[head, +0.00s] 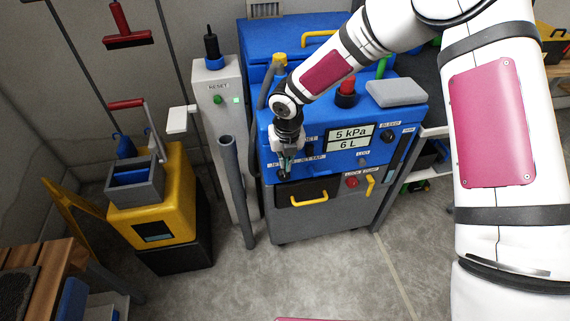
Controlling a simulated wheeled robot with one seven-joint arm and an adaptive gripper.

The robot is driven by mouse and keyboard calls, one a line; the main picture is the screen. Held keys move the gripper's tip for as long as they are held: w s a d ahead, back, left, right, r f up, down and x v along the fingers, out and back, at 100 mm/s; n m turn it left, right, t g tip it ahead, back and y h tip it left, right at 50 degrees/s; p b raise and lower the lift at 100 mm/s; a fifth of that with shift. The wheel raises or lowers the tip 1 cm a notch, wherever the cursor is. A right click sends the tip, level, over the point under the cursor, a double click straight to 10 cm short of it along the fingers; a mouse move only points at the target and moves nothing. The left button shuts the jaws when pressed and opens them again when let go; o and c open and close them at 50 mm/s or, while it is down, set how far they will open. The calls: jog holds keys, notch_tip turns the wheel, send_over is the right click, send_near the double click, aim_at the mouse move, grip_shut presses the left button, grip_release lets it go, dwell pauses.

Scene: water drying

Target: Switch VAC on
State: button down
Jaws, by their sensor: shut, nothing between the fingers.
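The blue machine (340,172) stands in the middle with a sloped control face. Its display (350,137) reads 5 kPa and 6 L. A dark round knob (388,136) sits right of the display, under a label that seems to read BLEED. A small label (408,129) beside it is too small to read for sure. I cannot tell which control is VAC. My gripper (284,174) is shut and empty, pointing down at the left of the control face, near the jet labels. It hides part of that face; contact cannot be told.
A red knob (346,88) and a grey block (395,92) are on the machine's top. A yellow handle (308,201) is on its front. The floor in front is clear.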

jog(key=shift+s+r, duration=0.1)
jog(key=shift+r+p, duration=0.5)
jog(key=shift+r, duration=0.25)
